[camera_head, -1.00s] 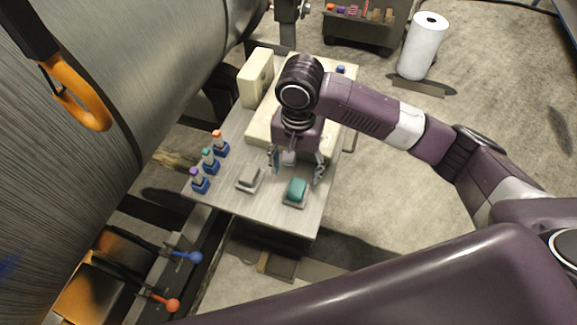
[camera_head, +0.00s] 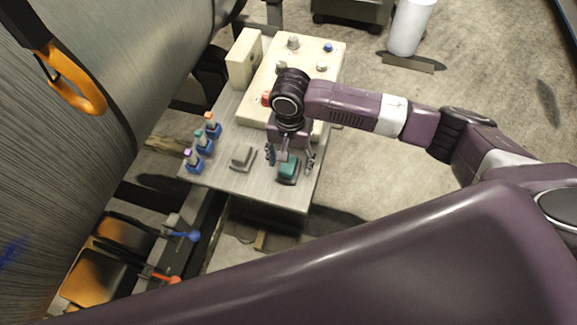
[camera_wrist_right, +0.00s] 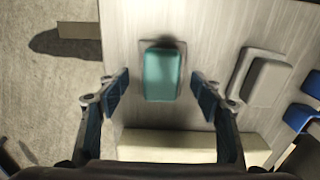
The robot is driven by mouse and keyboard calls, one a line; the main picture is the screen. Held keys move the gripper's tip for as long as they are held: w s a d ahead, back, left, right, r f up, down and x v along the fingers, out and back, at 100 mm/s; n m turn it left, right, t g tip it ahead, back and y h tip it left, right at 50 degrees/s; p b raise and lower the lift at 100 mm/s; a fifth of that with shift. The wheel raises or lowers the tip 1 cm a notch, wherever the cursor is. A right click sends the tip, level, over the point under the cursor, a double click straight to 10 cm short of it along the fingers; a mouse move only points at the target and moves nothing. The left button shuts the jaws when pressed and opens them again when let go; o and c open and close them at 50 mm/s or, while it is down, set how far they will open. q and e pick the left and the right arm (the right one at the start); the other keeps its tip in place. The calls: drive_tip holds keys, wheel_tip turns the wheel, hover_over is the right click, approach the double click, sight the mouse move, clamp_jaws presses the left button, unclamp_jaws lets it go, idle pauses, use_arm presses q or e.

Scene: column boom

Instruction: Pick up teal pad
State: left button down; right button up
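The teal pad (camera_head: 288,168) sits on a grey base on the table, near its front right corner. In the right wrist view the teal pad (camera_wrist_right: 161,74) lies ahead of the fingers, centred between them. My right gripper (camera_head: 290,158) is open and empty, right at the pad in the head view. Its two blue-faced fingertips (camera_wrist_right: 161,90) are wide apart, with a gap to the pad on each side. The gripper partly covers the pad's far side in the head view. My left gripper does not show.
A grey pad on a base (camera_head: 242,157) sits left of the teal one. Several blue holders with coloured tops (camera_head: 203,143) line the table's left edge. A cream panel with knobs (camera_head: 309,57) and a cream block (camera_head: 244,58) stand behind. A large metal cylinder (camera_head: 140,60) rises at left.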

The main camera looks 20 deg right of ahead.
sight(290, 160)
drive_tip(key=c, duration=0.5)
drive_tip(key=shift+c, duration=1.3)
drive_tip(key=c, duration=0.3)
drive_tip(key=shift+r, duration=0.15)
drive_tip(key=shift+w+r, duration=0.1)
drive_tip(key=shift+r, duration=0.2)
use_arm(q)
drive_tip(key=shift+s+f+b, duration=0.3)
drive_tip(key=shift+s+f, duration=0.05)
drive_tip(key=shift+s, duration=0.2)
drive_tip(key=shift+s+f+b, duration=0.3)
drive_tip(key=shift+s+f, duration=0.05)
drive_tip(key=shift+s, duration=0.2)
use_arm(e)
wheel_tip(290, 160, up, 19)
drive_tip(key=shift+r, duration=0.1)
